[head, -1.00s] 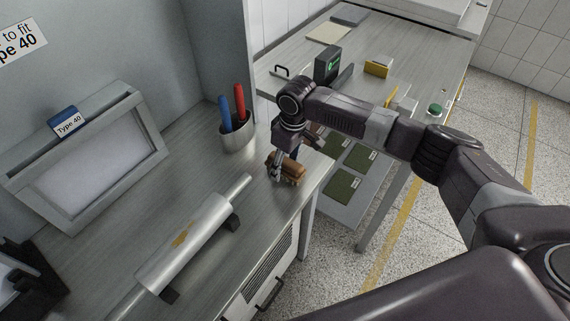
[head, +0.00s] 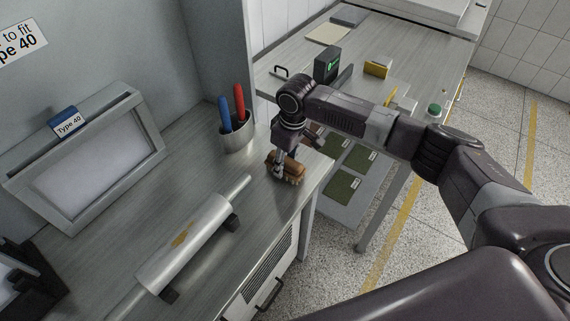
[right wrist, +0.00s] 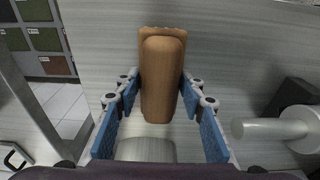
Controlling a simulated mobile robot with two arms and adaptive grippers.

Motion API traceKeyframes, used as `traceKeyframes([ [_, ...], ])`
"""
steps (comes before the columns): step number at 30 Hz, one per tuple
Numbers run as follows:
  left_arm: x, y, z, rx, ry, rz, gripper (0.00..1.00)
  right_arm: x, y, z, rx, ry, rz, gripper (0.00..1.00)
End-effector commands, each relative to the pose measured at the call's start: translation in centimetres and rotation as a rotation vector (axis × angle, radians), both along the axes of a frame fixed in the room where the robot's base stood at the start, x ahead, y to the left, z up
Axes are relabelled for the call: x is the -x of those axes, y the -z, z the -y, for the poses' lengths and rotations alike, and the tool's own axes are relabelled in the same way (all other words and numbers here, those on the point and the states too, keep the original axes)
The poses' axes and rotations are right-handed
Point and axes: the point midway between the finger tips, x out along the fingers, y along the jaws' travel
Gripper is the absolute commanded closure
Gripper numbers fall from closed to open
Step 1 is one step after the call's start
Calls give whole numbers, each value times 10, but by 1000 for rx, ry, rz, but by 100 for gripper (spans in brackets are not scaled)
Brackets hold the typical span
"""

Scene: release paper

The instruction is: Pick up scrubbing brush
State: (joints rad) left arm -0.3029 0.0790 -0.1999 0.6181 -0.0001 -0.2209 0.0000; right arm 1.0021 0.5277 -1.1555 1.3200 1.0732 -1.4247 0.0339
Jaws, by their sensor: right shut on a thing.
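The scrubbing brush (head: 287,169) has a brown wooden back and lies on the grey metal worktop (head: 120,205), near its right edge. In the right wrist view the brush (right wrist: 162,75) points lengthwise between the fingers. My right gripper (head: 281,174) is over the brush from above, with its blue-padded fingers (right wrist: 161,98) on both long sides of it. It is shut on the brush. The brush looks to be at the worktop's surface; a gap beneath it cannot be told. My left gripper is not in view.
A metal roller (head: 185,243) lies on supports left of the brush. A metal cup (head: 235,135) with red and blue handled tools stands behind it. A framed panel (head: 85,160) stands at the left. A second table (head: 400,60) stands beyond the gap.

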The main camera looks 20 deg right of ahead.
Motion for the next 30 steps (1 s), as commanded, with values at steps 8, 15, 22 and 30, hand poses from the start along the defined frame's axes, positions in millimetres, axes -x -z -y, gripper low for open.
traceKeyframes([
  [8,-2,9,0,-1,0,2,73,-2,-42,-1,-3,-2,8,90],
  [15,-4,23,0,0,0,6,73,-2,-112,-1,-2,-2,8,90],
  [22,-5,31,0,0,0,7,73,-1,-167,-1,-2,0,6,90],
  [30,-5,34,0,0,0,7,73,-1,-194,-1,-3,0,2,90],
])
